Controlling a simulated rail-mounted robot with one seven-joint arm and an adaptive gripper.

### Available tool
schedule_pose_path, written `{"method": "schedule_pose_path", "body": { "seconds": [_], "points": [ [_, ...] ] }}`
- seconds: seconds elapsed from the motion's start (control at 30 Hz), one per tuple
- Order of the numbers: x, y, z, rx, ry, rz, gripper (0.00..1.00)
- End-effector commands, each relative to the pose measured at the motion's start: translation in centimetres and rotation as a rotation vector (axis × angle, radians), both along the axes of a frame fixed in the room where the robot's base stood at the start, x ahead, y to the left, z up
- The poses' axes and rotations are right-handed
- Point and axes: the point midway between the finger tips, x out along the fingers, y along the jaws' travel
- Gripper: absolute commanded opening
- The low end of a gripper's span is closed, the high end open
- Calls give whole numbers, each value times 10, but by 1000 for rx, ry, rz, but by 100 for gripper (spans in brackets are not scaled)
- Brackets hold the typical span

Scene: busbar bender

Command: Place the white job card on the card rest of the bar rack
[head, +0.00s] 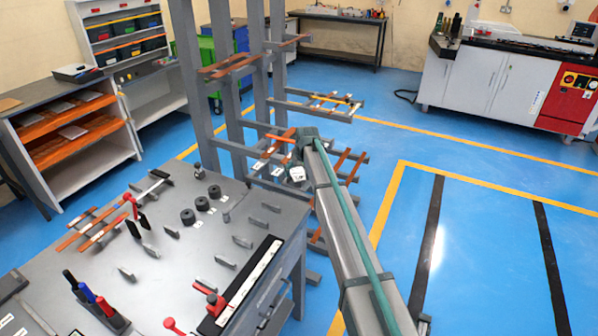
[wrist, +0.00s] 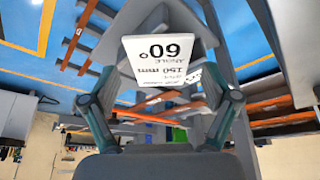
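The white job card (wrist: 160,55) shows large in the wrist view, its print upside down, reading 60°, angle and 150 mm. My gripper (wrist: 160,85) has a teal-sided finger on each side, and it appears shut on the card; the contact is partly hidden. In the head view, the card (head: 298,174) shows small at the end of my arm, just below my gripper (head: 306,137). The bar rack (head: 228,110) has grey uprights and side arms carrying copper bars. My gripper is beside its lower arms. I cannot clearly pick out the card rest.
A grey workbench (head: 165,262) with pegs, red-handled tools and black rings stands left of my arm. Rack arms and bars (head: 340,160) lie close around my gripper. A shelf unit (head: 70,135) stands at left.

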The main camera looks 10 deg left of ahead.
Motion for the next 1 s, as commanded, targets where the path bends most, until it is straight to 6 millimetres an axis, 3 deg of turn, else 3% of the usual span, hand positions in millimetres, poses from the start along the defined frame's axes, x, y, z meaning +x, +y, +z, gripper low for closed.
{"method": "schedule_pose_path", "body": {
  "seconds": [0.37, 0.8, 1.0],
  "points": [
    [-3, -1, 11, 1, -2, 0, 87],
    [-31, -14, 83, 0, -3, 0, 87],
    [-39, -18, 106, 0, -1, 0, 87]
  ]
}}
